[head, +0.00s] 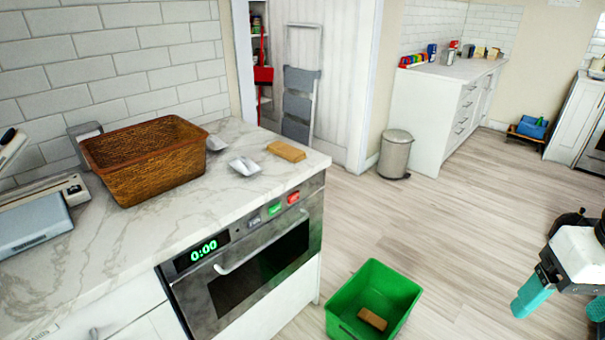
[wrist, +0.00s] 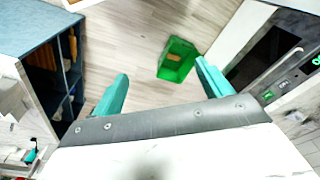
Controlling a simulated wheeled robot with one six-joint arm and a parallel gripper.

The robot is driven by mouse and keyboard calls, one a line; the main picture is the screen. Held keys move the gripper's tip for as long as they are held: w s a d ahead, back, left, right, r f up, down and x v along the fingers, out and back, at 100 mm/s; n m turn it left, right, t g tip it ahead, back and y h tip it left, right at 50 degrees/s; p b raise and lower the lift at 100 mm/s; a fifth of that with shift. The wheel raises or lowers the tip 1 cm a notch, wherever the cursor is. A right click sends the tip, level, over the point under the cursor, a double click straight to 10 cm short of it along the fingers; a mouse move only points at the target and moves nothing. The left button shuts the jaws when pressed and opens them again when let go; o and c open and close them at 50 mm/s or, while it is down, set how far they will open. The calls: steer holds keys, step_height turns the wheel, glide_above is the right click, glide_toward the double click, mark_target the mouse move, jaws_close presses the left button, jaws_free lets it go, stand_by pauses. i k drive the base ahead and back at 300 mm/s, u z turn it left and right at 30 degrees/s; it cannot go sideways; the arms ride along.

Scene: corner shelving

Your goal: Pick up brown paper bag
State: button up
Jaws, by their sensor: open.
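No object is clearly a brown paper bag. Two small tan-brown blocky items show in the head view. One tan item (head: 286,151) lies flat on the marble counter near its right corner. A similar brown item (head: 372,318) lies inside the green bin (head: 345,310) on the floor. My gripper (head: 560,310) is at the right edge of the head view, open and empty, apart from both items. In the wrist view, my gripper (wrist: 161,68) has its teal fingers spread, with the green bin (wrist: 165,72) on the floor beyond them.
A brown wicker basket (head: 150,175) and two small white scoop-like things stand on the counter (head: 235,190), above an oven (head: 250,265). A trash can (head: 396,155) stands farther back. A blue-topped shelf unit (wrist: 35,30) is left in the wrist view. The floor between is open.

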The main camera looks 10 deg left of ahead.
mark_target(292, 154)
steer(key=k, duration=0.5)
steer(key=u, duration=0.7)
steer(key=i, duration=1.65)
steer(key=z, duration=0.1)
